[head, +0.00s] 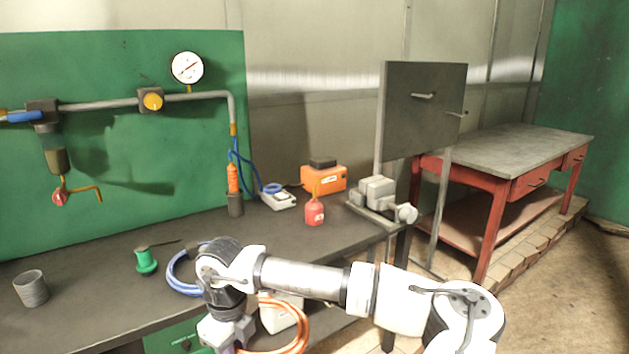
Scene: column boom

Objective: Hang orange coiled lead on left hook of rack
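The orange coiled lead (301,328) shows at the bottom of the head view as a thick orange loop, beside and partly behind my gripper. My gripper (228,338) points down at the bottom edge; its fingertips are cut off, so I cannot tell whether it holds the lead. The rack (400,125) is a dark upright panel on posts beyond the bench's right end. Its left hook (422,96) is a bare metal peg near the panel's middle. The right hook (456,114) is also bare, nearer the panel's right edge.
A blue coil (180,284) lies on the dark bench (95,290) behind my arm. A green can (146,262), grey cup (32,289), red can (314,213), orange box (324,179) and grey vise (375,192) stand there. A red table (510,160) stands right of the rack.

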